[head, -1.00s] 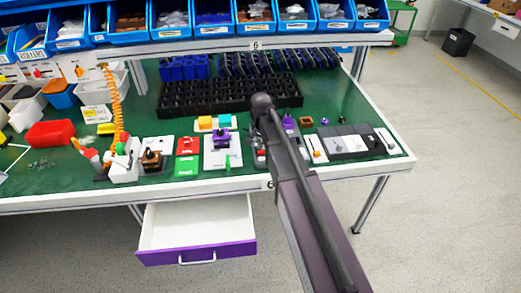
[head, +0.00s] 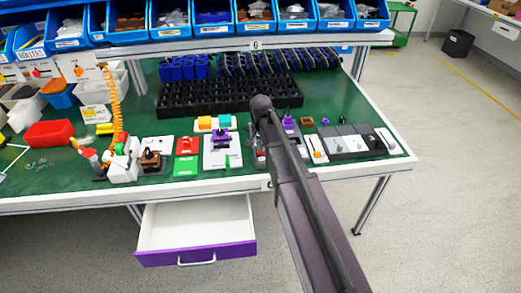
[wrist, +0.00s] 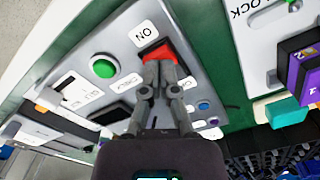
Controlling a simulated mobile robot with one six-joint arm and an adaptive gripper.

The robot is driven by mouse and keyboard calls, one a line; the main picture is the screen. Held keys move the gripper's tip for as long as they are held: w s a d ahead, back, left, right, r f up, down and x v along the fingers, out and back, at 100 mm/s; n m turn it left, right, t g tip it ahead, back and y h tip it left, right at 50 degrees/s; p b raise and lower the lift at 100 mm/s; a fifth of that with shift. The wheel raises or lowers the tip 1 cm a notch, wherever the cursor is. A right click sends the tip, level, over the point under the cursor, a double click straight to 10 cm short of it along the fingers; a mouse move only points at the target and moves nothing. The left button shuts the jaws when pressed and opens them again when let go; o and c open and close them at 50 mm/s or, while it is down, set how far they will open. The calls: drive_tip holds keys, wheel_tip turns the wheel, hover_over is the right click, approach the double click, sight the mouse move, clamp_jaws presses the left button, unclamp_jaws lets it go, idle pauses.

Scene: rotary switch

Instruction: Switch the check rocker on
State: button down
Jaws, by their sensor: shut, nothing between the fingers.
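In the wrist view a grey panel (wrist: 185,88) carries a red rocker (wrist: 158,51) beside a label reading ON. My gripper (wrist: 160,63) is shut and empty, its fingertips over or against the near part of the red rocker; I cannot tell whether they touch. The fingers hide part of the rocker, so its tilt is unclear. In the head view my arm hides most of this panel and the gripper.
The panel also has a green round button (wrist: 103,67), a black piece (wrist: 112,112) and a small blue button (wrist: 203,105). A purple block (wrist: 302,72) and teal block (wrist: 287,110) stand to the right. An open drawer (head: 195,253) hangs below the bench.

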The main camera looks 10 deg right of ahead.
drive_tip(key=shift+f+b, duration=0.3)
drive_tip(key=shift+f, duration=0.05)
drive_tip(key=shift+r, duration=0.2)
drive_tip(key=shift+r+p, duration=3.35)
drive_tip(key=shift+p, duration=0.2)
drive_tip(key=s+d+n, duration=0.3)
drive_tip(key=s, duration=0.6)
drive_tip(key=s+d+n, duration=0.3)
drive_tip(key=s, duration=0.7)
drive_tip(key=shift+d+r, duration=0.1)
